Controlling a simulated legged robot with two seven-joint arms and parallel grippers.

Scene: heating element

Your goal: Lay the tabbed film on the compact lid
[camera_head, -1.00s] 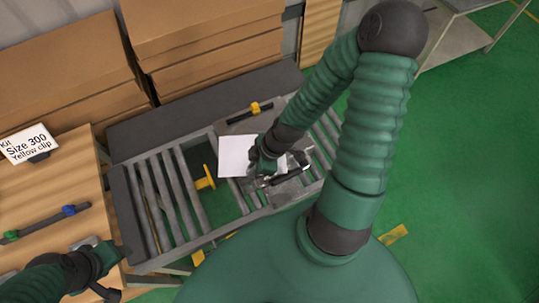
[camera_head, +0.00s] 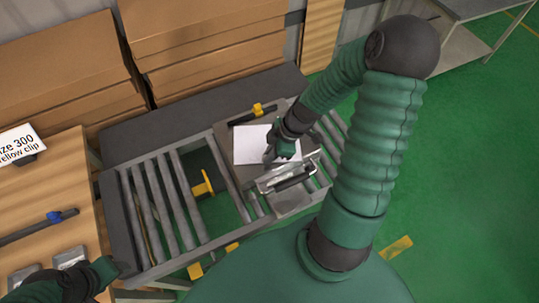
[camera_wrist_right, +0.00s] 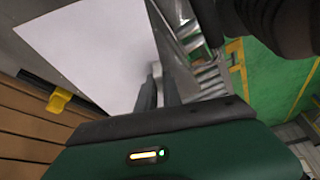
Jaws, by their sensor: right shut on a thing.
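The film, a flat white sheet (camera_head: 251,145), lies over or just above a grey panel (camera_head: 238,178), which I take to be the compact lid; I cannot tell if they touch. My right gripper (camera_head: 270,156) is shut on the sheet's near right edge. The right wrist view shows the sheet (camera_wrist_right: 90,50) reaching left from the fingers (camera_wrist_right: 158,78); the tab is not clear, hidden at the grip. My left gripper (camera_head: 108,284) is at the bottom left, by the wooden table, its fingers too unclear to judge.
Silver packets (camera_head: 70,257) lie on the wooden table (camera_head: 60,190).

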